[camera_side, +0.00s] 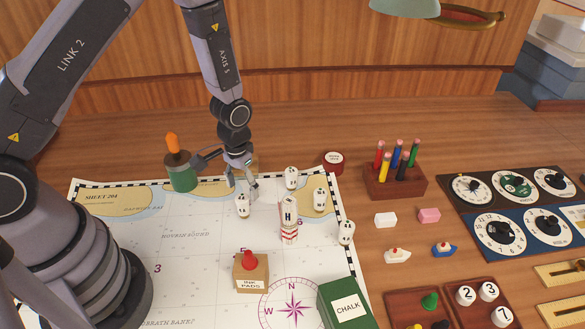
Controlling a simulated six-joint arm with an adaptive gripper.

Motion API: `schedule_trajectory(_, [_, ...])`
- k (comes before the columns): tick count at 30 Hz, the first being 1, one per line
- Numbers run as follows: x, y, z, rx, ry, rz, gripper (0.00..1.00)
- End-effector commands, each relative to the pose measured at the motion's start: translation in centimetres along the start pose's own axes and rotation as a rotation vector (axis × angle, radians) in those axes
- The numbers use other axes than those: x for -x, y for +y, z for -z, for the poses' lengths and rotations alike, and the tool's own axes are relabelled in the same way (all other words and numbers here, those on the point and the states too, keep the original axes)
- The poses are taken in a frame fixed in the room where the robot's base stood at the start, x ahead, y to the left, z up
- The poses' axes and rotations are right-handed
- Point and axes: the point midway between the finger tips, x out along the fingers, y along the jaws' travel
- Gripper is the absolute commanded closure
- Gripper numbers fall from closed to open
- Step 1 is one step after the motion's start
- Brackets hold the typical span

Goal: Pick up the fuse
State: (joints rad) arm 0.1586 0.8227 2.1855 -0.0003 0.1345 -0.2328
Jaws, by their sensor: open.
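My gripper (243,188) points down over the upper middle of the chart, its fingers apart with nothing seen between them. No object is plainly recognisable as a fuse. Just below the fingertips stands a small white lettered cylinder (242,207); I cannot tell whether they touch it. Similar white cylinders stand at the back (291,177), to the right (320,199) and lower right (346,232).
An ink pads box with a red knob (250,273) and a green chalk box (346,305) stand on the chart (190,260). A red round tin (333,161), a pencil block (395,183), erasers, toy boats (397,256) and dial panels (515,186) lie to the right.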

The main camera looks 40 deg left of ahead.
Motion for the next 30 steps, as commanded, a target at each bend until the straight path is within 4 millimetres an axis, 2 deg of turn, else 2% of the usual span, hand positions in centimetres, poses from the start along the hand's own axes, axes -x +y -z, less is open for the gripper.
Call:
schedule_trajectory(1, [-0.7, 0.0, 0.0, 0.0, -0.002, 0.0, 0.38])
schedule_trajectory(8, [-2.5, -0.1, -0.1, 0.0, -0.001, 0.0, 0.38])
schedule_trajectory(16, [-6.3, -0.3, -0.4, 0.0, -0.001, 0.0, 0.38])
schedule_trajectory(25, [-6.8, -0.3, -0.4, 0.0, 0.002, 0.0, 0.38])
schedule_trajectory(30, [-6.8, -0.3, -0.4, 0.0, 0.001, 0.0, 0.6])
